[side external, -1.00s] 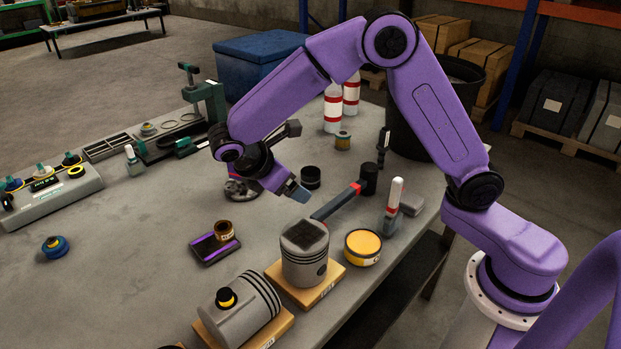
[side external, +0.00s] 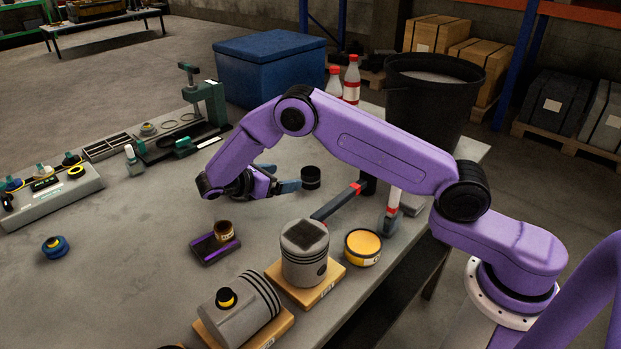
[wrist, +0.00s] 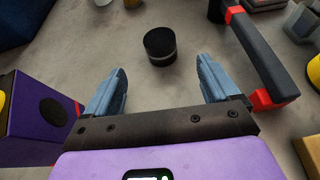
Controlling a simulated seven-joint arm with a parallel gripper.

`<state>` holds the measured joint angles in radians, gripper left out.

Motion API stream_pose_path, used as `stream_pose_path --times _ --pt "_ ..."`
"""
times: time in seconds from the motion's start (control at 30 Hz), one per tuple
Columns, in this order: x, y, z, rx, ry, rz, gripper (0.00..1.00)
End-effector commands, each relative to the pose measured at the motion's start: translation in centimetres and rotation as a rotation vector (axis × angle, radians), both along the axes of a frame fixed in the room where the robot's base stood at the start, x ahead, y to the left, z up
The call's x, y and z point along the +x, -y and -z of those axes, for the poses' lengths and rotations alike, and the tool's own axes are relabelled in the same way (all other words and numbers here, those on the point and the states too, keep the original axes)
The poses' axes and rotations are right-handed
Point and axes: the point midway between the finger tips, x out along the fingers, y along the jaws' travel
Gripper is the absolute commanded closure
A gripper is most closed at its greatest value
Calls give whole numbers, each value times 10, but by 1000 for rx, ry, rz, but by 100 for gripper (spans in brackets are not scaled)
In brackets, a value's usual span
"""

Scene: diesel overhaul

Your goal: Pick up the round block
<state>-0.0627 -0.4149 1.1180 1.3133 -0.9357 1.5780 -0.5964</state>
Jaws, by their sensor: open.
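A short black round block (side external: 310,177) stands upright on the grey workbench, just right of my gripper (side external: 288,186) in the side view. In the wrist view the block (wrist: 160,46) shows a pale band around its side and lies ahead of the fingertips, roughly centred between them. My gripper (wrist: 162,72) is open, with nothing between its blue-grey fingers. It is low over the bench and points nearly level at the block. The block appears apart from both fingers.
A black bar with red ends (side external: 338,202) lies right of the block; it is also in the wrist view (wrist: 258,52). A piston (side external: 304,262) on a wooden base, a yellow-topped tin (side external: 363,246) and a purple-edged tray (side external: 213,249) stand nearer the camera.

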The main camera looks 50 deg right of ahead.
Motion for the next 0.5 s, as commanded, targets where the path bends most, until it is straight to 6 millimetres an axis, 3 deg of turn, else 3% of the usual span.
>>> stream_pose_path --times 0.3,0.5 --pt "-2 52 22 0 -2 1 12" --pt "-2 65 27 1 1 -1 12"
